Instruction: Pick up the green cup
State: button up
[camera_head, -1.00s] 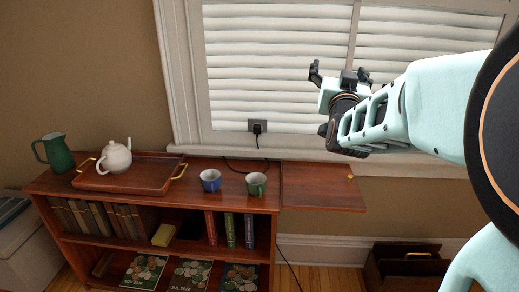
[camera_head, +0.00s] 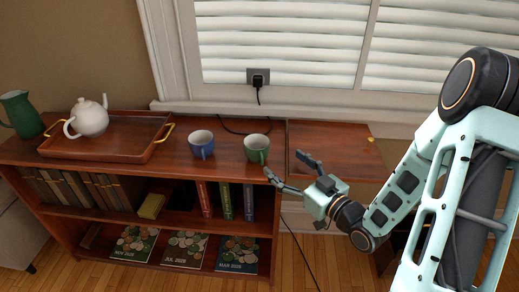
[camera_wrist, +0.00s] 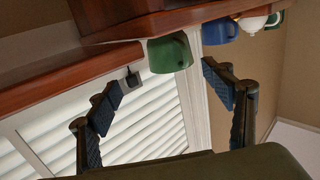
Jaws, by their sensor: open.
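The green cup (camera_head: 257,148) stands upright on the top of the wooden shelf unit, near its right end, with its handle toward the front. My gripper (camera_head: 289,167) is open and empty, just to the right of the cup and a little in front of it. In the wrist view the green cup (camera_wrist: 170,54) shows upside down beyond the two fingers of my open gripper (camera_wrist: 162,82), between their tips across the picture. The fingers do not appear to touch it.
A blue cup (camera_head: 202,144) stands left of the green cup. A tray (camera_head: 131,147) holds a white teapot (camera_head: 88,117), with a green pitcher (camera_head: 20,114) beyond. A black cord runs behind the cups from the outlet (camera_head: 258,77).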

aim_at(264, 151)
jog(key=shift+s+a+f+y, duration=0.15)
jog(key=shift+s+a+y, duration=0.1)
jog(key=shift+s+y, duration=0.05)
jog(key=shift+w+a, duration=0.1)
jog(key=shift+a, duration=0.15)
jog(key=b+x, duration=0.1)
jog(key=x, duration=0.9)
jog(key=shift+a+b, duration=0.2)
jog(key=shift+b, duration=0.15)
jog(key=c, duration=1.4)
jog(key=shift+r, duration=0.3)
jog(key=shift+c, duration=0.2)
